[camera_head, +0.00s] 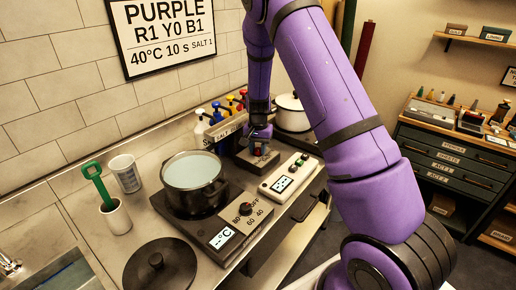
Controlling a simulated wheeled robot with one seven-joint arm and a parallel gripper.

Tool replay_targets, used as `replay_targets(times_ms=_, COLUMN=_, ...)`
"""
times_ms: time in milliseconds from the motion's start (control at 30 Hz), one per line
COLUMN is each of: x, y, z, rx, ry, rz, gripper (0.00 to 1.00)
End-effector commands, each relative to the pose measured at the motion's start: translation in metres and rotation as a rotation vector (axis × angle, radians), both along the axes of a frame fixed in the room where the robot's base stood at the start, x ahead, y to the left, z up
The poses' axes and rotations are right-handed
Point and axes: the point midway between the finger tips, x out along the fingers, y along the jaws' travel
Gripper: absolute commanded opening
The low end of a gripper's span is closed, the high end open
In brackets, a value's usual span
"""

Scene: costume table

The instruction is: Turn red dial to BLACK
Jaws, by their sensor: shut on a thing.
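My gripper (261,138) points down at the back of the counter, at a small dark box (243,160) behind the white control panel. It is shut on the red dial (263,151), of which only a little red shows between and below the fingers. The dial's markings and pointer are too small and too covered to read, so I cannot tell its setting.
A pot of pale liquid (193,177) stands on a hot plate (222,238) with its own knob. The white panel (290,177) lies just in front of the box. Colored pump bottles (217,113) and a white lidded pot (292,113) stand close by. A black lid (160,266) lies in front.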

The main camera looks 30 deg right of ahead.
Motion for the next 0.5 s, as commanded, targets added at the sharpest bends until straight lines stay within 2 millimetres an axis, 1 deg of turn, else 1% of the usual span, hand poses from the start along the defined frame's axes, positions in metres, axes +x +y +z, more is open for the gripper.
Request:
replay_targets(times_ms=133, x=0.0008, y=0.0, z=0.0008, rx=-0.001, ry=-0.002, rz=0.001, gripper=0.1)
replay_targets(times_ms=167, x=0.0008, y=0.0, z=0.0008, rx=-0.001, ry=-0.002, rz=0.001, gripper=0.36)
replay_targets(times_ms=200, x=0.0008, y=-0.0001, z=0.0008, rx=-0.001, ry=-0.002, rz=0.001, gripper=0.45)
replay_targets(times_ms=267, x=0.0007, y=0.0, z=0.0007, rx=-0.001, ry=-0.002, rz=0.001, gripper=0.59)
replay_targets(times_ms=500, x=0.0003, y=0.0, z=0.0004, rx=0.0, ry=-0.001, rz=0.002, gripper=0.59)
